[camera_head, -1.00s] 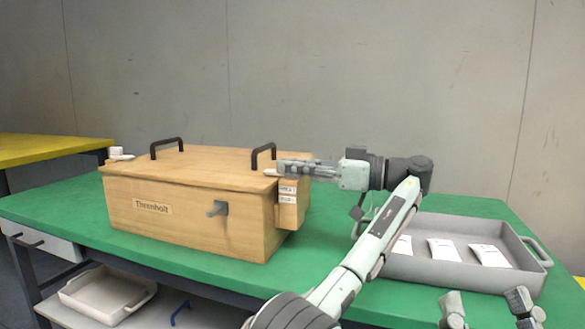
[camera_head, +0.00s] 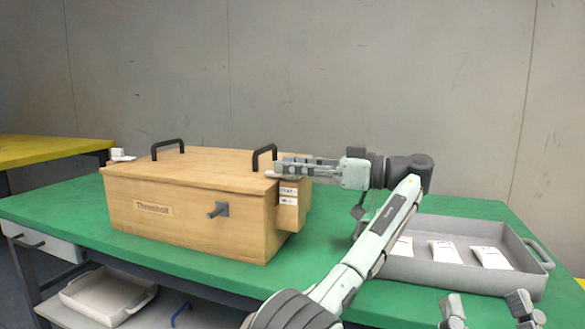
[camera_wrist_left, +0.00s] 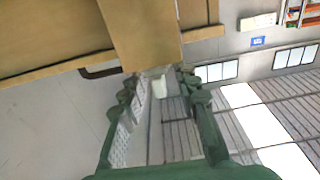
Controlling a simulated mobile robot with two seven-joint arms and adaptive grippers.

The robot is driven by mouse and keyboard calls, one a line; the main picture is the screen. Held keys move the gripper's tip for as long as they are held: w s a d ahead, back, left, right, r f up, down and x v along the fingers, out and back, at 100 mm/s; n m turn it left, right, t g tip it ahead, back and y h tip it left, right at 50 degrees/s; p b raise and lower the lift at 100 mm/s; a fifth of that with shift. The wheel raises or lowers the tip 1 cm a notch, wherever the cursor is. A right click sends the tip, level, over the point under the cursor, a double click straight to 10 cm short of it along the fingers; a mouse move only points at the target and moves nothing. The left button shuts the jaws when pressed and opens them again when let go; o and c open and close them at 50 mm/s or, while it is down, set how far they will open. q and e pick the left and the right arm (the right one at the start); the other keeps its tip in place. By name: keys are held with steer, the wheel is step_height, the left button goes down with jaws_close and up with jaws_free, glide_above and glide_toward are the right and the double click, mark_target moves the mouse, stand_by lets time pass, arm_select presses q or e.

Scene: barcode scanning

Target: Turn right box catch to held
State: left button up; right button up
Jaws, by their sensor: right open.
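The wooden box (camera_head: 190,220) stands closed on the green table. My left gripper (camera_head: 285,168) is at the upper edge of the box's right side, by a small block with white labels. In the left wrist view its two fingers (camera_wrist_left: 157,92) are apart, one on each side of the small whitish right catch (camera_wrist_left: 159,87). A gap seems to show beside the catch. The head view mostly hides this catch behind the fingers. A white catch (camera_head: 120,155) shows at the box's left end. My right gripper (camera_head: 487,308) is open and empty at the lower right.
Two black handles (camera_head: 168,147) are on the lid, and a grey peg (camera_head: 218,210) sticks out of the box front. A grey tray (camera_head: 440,272) with white packets stands to the right. A pale bin (camera_head: 105,295) is on the shelf below.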

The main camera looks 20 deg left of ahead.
arm_select(q)
step_height(320, 180, up, 10)
steer(key=shift+f, duration=0.2)
steer(key=shift+s, duration=0.1)
stand_by(0.4)
